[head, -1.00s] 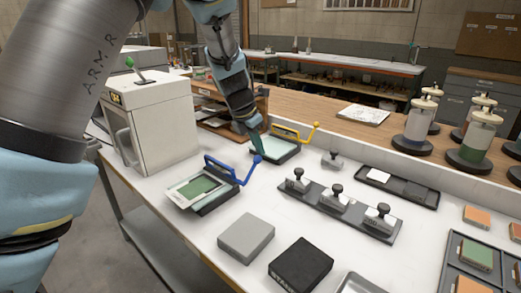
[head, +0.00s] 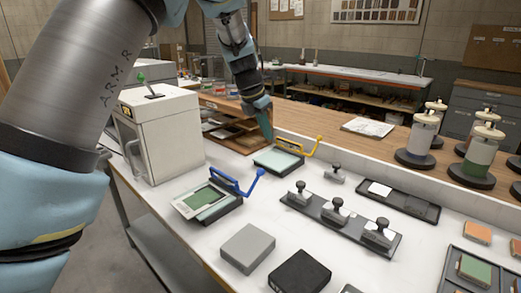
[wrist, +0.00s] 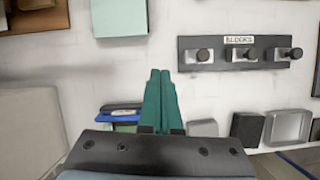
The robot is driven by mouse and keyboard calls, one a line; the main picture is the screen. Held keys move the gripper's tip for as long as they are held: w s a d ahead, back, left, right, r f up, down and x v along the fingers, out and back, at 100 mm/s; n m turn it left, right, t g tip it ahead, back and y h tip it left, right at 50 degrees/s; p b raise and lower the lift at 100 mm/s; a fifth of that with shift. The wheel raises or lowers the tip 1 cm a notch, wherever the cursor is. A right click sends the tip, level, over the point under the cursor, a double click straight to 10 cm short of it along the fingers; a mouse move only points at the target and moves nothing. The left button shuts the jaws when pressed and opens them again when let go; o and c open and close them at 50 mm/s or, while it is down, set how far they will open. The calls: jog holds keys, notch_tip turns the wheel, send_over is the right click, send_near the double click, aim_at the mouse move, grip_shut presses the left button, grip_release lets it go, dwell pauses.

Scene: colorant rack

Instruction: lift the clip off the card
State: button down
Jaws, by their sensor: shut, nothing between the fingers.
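A clip with a blue bar handle (head: 236,184) is down on a base at the table's front left. A card with a green patch (head: 205,199) lies at it, its left part sticking out. A second clip with a yellow handle (head: 300,147) stands farther back on a base with a pale pad (head: 277,160). My gripper (head: 269,138) is shut and empty, above the back edge of the pale pad. In the wrist view its green fingers (wrist: 160,72) are together; the blue clip (wrist: 120,111) shows left of them, partly hidden, and the pale pad (wrist: 120,17) lies beyond.
A white oven-like box (head: 158,135) stands at the left. A rack of knobbed blocks (head: 340,220) is right of the clips. A grey block (head: 248,248) and a black block (head: 299,272) lie in front. A dark tray (head: 400,200) is at the back right.

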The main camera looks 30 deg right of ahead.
jog(key=shift+w+d+r, duration=0.2)
jog(key=shift+d+r, duration=0.35)
jog(key=shift+w+d+r, duration=0.15)
jog(key=shift+d+r, duration=0.4)
jog(key=w+a+f+m+y, duration=0.1)
jog(key=w+a+f+m, duration=0.15)
jog(key=a, duration=0.65)
jog(key=w+a+f+m, duration=0.1)
jog(key=a+m, duration=0.2)
jog(key=a, duration=0.7)
jog(key=w+a+f+m+y, duration=0.1)
jog(key=w+a+m, duration=0.15)
jog(key=a, duration=0.65)
jog(key=s+a+f+m+y, duration=0.1)
jog(key=s+a+f+m, duration=0.1)
jog(key=s+a+m, duration=0.4)
jog(key=s+a+f+m+y+b, duration=0.1)
jog(key=s+a+f+m, duration=0.2)
jog(key=a, duration=1.3)
jog(key=s+m, duration=0.3)
jog(key=s, duration=0.2)
jog(key=shift+s+m+t, duration=0.15)
jog(key=shift+m+t, duration=0.15)
jog(key=shift+t, duration=0.1)
